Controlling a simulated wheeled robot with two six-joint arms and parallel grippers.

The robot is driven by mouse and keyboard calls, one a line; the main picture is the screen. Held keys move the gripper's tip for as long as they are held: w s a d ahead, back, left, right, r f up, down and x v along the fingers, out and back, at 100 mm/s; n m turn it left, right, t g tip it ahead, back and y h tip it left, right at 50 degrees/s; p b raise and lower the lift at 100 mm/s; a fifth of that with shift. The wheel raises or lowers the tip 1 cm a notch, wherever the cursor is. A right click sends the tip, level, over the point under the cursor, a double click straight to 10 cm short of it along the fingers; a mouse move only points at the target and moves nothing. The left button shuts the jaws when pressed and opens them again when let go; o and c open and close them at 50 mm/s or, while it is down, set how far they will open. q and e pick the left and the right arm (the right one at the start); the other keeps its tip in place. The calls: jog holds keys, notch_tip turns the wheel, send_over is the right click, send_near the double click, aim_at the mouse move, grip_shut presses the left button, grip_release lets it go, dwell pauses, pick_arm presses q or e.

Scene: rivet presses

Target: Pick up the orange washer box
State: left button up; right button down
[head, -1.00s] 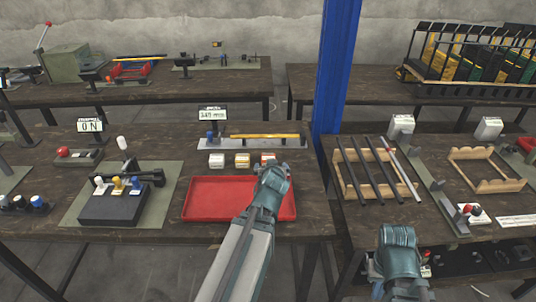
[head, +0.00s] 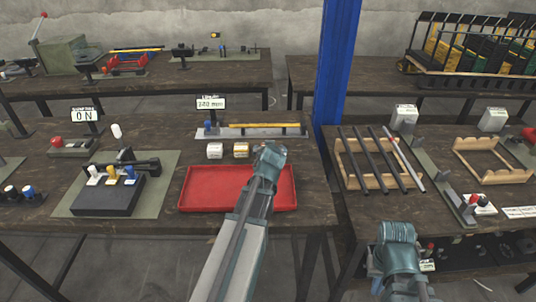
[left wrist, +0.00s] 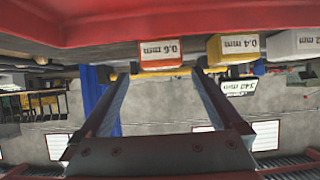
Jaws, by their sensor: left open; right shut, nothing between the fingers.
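The orange washer box (left wrist: 166,55), labelled 0.6 mm, shows in the left wrist view, which is upside down. It lies ahead of my left gripper (left wrist: 160,76), roughly between the two spread fingertips and apart from them. My left gripper is open and empty. In the head view my left wrist (head: 268,162) is over the far right part of the red tray and hides the orange box. My right gripper (head: 396,245) is shut and empty near the front edge of the right table; its fingertips are hard to see.
A yellow box (head: 240,149) and a white box (head: 214,150) stand in the same row. The red tray (head: 205,207) lies in front of them. Behind is a rail with a yellow rod (head: 264,125) and a sign (head: 211,103). A blue post (head: 338,60) rises to the right.

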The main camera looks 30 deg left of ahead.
pick_arm(q)
jog(key=shift+b+x, duration=1.45)
jog(key=shift+x, duration=1.15)
jog(key=shift+s+f, duration=0.1)
jog(key=shift+s, duration=0.1)
jog(key=c, duration=1.5)
